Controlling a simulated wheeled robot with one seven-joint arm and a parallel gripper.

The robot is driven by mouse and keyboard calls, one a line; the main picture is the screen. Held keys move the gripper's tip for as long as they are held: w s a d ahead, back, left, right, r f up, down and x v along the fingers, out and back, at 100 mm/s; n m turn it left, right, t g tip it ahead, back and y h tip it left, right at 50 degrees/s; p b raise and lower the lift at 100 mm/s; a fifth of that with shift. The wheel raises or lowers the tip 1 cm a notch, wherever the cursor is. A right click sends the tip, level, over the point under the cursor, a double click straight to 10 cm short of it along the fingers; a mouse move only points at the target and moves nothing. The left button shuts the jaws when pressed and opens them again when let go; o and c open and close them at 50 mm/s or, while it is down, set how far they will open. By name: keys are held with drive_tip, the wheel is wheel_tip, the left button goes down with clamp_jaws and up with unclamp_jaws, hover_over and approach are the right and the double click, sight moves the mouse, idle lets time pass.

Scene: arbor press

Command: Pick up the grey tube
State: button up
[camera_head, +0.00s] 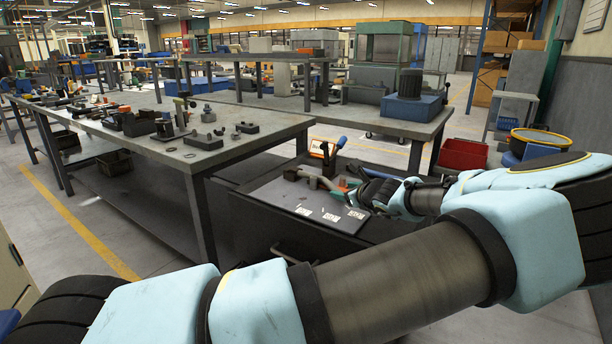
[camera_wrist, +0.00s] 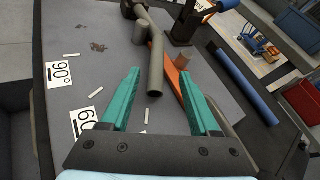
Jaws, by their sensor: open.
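The grey tube (camera_wrist: 156,72) is bent and lies over the dark board of the bench, its near open end pointing toward my gripper. Its far end reaches a dark fixture at the top of the wrist view. My gripper (camera_wrist: 161,74) is open, with green fingers on either side of the tube's near part in the picture. I see no contact, and cannot tell the height gap. In the head view my gripper (camera_head: 343,189) is over the small dark bench, beside the grey-green tube (camera_head: 325,183).
An orange bar (camera_wrist: 183,84) lies close by the right finger. A blue-handled press (camera_head: 327,149) stands behind the tube. Angle labels (camera_wrist: 62,72) and small white sticks lie on the board. A long table with metal parts (camera_head: 258,130) stands at left.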

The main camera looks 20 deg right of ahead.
sight(337, 189)
drive_tip(key=x, duration=0.2)
drive_tip(key=p+x, duration=0.1)
drive_tip(key=x, duration=0.1)
drive_tip(key=shift+a+r, duration=0.15)
drive_tip(key=shift+a, duration=0.1)
drive_tip(key=shift+w+f, duration=0.3)
drive_tip(key=shift+w, duration=0.15)
clamp_jaws()
